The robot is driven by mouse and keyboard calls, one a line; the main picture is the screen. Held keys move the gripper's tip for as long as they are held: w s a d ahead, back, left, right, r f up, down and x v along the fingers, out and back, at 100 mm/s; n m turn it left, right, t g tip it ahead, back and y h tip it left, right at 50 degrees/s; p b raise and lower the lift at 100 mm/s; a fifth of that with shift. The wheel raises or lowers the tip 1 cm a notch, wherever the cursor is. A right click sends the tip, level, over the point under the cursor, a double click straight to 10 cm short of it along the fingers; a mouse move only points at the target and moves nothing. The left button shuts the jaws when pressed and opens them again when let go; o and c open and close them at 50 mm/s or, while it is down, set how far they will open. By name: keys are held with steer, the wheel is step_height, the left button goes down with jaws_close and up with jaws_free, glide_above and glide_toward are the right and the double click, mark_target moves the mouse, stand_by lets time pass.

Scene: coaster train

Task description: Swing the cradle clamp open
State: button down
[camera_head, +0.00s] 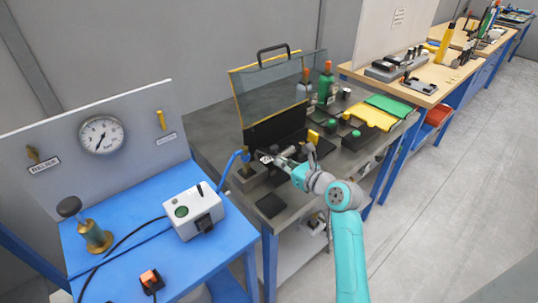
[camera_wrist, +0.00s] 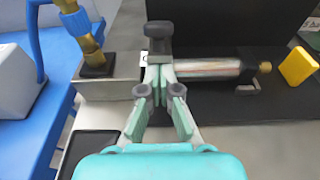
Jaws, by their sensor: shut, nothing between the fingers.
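My gripper (camera_wrist: 157,76) is shut and empty in the wrist view. Its fingertips are at the left end of a shiny metal cylinder (camera_wrist: 205,68) with a brass tip. A dark T-shaped piece (camera_wrist: 159,32), which looks like part of the cradle clamp, stands just beyond the fingertips. Whether they touch it I cannot tell. The fingers hide the clamp's lower part and the cylinder's left end. In the head view my gripper (camera_head: 278,161) is low over the grey bench, by the dark panel. The clamp is too small there to make out.
A brass fitting (camera_wrist: 91,50) with a blue hose stands left of the gripper on a metal block. A yellow tab (camera_wrist: 297,66) is at the right. A raised clear guard (camera_head: 280,85) stands behind. The blue table (camera_head: 150,262) with a gauge panel is at the left.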

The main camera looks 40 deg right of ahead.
mark_target(265, 150)
steer(key=shift+w+r, duration=0.2)
steer(key=shift+r, duration=1.1)
steer(key=shift+w, duration=0.1)
steer(key=shift+w+a+r, duration=0.1)
steer(key=shift+w+r, duration=0.65)
steer(key=shift+w, duration=0.35)
steer(key=shift+w+r, duration=0.75)
steer(key=shift+w, duration=2.05)
steer(key=shift+s, duration=0.1)
steer(key=s+r, duration=0.2)
steer(key=s, duration=0.7)
steer(key=shift+s, duration=0.4)
